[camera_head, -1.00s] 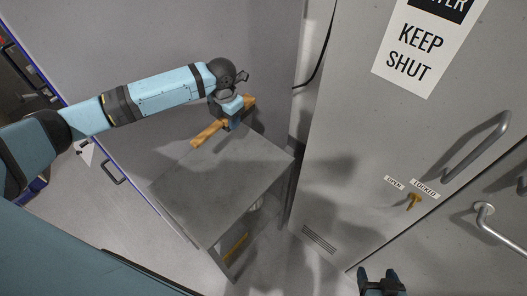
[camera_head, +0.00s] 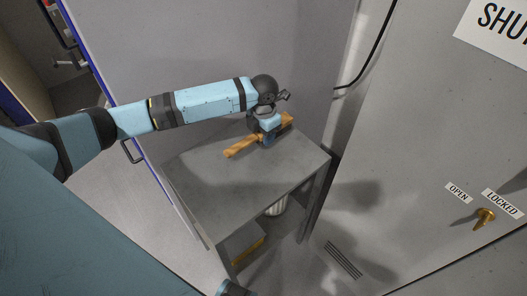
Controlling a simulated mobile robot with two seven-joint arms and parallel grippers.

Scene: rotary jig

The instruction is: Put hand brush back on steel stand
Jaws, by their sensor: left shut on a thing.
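The hand brush (camera_head: 241,147) has an orange-brown wooden body and lies across my left gripper (camera_head: 268,138). My left gripper is shut on it near its middle, and the jaws partly hide it. The brush is over the back part of the steel stand's grey top (camera_head: 225,185). I cannot tell whether the brush touches the top or is held just above it. Of my right arm, only a small dark and blue part shows at the bottom edge; its fingertips are not clearly seen.
The stand has a lower shelf with a yellow-brown item (camera_head: 247,252) and a whitish ribbed container (camera_head: 277,207). A grey cabinet door (camera_head: 420,130) with a brass key switch (camera_head: 485,215) stands to the right. A grey wall is behind. The front of the stand's top is clear.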

